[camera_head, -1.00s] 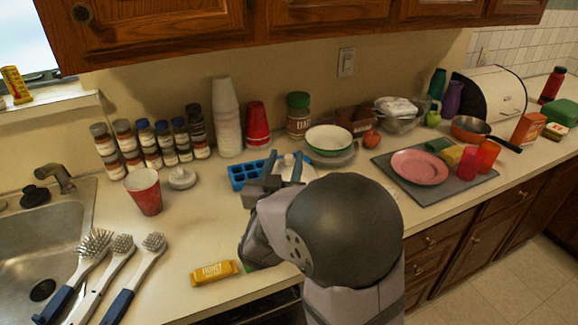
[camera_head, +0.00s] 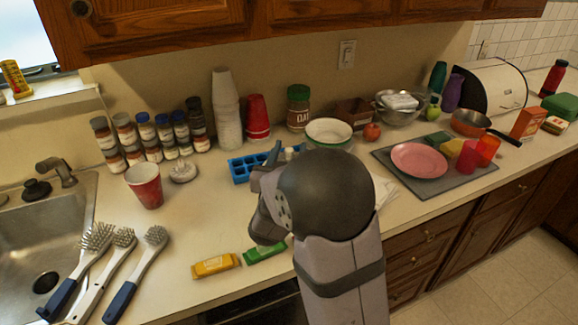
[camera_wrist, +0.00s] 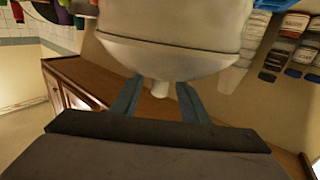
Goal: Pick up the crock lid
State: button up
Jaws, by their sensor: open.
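In the wrist view a pale crock (camera_wrist: 190,20) fills the upper middle, seen upside down. Its crock lid (camera_wrist: 165,62) is a cream dome with a rim and a small round knob facing me. My gripper (camera_wrist: 160,90) is open, one finger on each side of the knob. I cannot tell whether either finger touches it. In the head view my gripper (camera_head: 272,155) is over the counter beside the blue ice tray, and my arm hides most of the crock and lid.
The blue ice tray (camera_head: 240,170) is left of my gripper. A bowl (camera_head: 328,132) stands close behind my arm, with stacked cups (camera_head: 227,110) behind the tray. Green (camera_head: 265,252) and yellow bars (camera_head: 215,265) lie at the front.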

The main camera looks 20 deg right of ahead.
jog(key=shift+p+x, duration=0.45)
jog(key=shift+x, duration=1.25)
grip_shut()
jog(key=shift+r, duration=0.1)
jog(key=shift+r, duration=0.1)
notch_tip(320, 180, up, 11)
jog(key=shift+p, duration=0.35)
jog(key=shift+r, duration=0.15)
